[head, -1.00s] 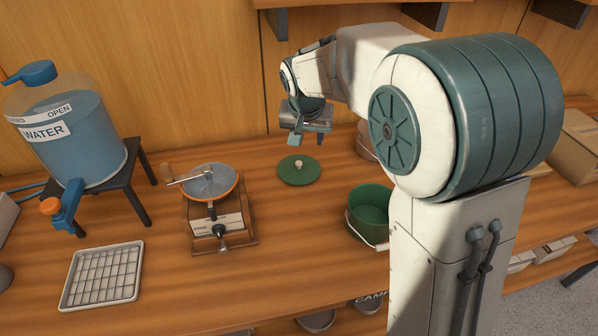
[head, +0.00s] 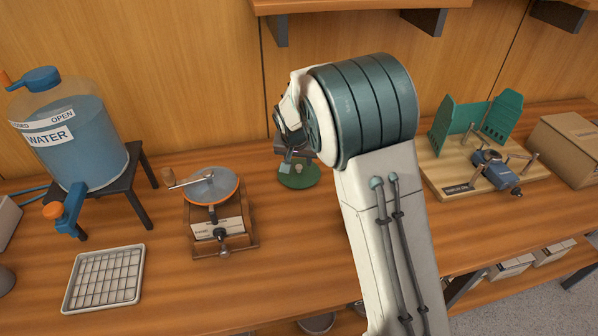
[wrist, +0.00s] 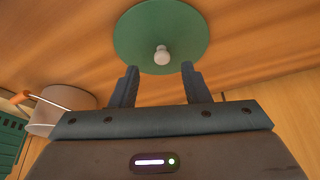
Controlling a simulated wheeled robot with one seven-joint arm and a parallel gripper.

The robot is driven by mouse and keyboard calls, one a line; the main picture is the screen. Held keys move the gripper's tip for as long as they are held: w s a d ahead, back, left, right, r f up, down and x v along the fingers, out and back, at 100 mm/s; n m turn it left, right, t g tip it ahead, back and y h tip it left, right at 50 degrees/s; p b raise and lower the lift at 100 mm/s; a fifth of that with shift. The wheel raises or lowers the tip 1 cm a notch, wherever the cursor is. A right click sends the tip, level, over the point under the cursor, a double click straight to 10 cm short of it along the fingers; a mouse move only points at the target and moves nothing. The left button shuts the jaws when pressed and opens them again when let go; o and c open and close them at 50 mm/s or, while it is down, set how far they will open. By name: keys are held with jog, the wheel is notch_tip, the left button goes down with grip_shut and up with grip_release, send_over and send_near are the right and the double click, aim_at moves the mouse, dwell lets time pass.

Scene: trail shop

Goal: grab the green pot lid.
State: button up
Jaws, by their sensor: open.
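The green pot lid (head: 299,176) lies flat on the wooden counter, a round disc with a pale knob in its middle. It also shows in the wrist view (wrist: 160,25), with the knob (wrist: 161,55) just beyond the gap between the fingers. My gripper (head: 292,160) is open above the lid, its two dark fingers (wrist: 158,85) apart with nothing between them. In the head view my arm hides part of the counter, and the green pot seen earlier is out of sight behind it.
A hand-cranked grinder (head: 215,212) stands left of the lid. Further left are a water dispenser (head: 66,135) on a stand and a white rack (head: 104,277). Right of my arm stand a wooden board with green panels (head: 493,180) and a cardboard box (head: 570,145). A shelf (head: 360,5) overhangs the back.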

aim_at(299, 166)
jog(key=shift+p+x, duration=0.45)
jog(key=shift+x, duration=1.5)
jog(key=shift+w+a, duration=0.1)
grip_shut()
jog(key=shift+r, duration=0.1)
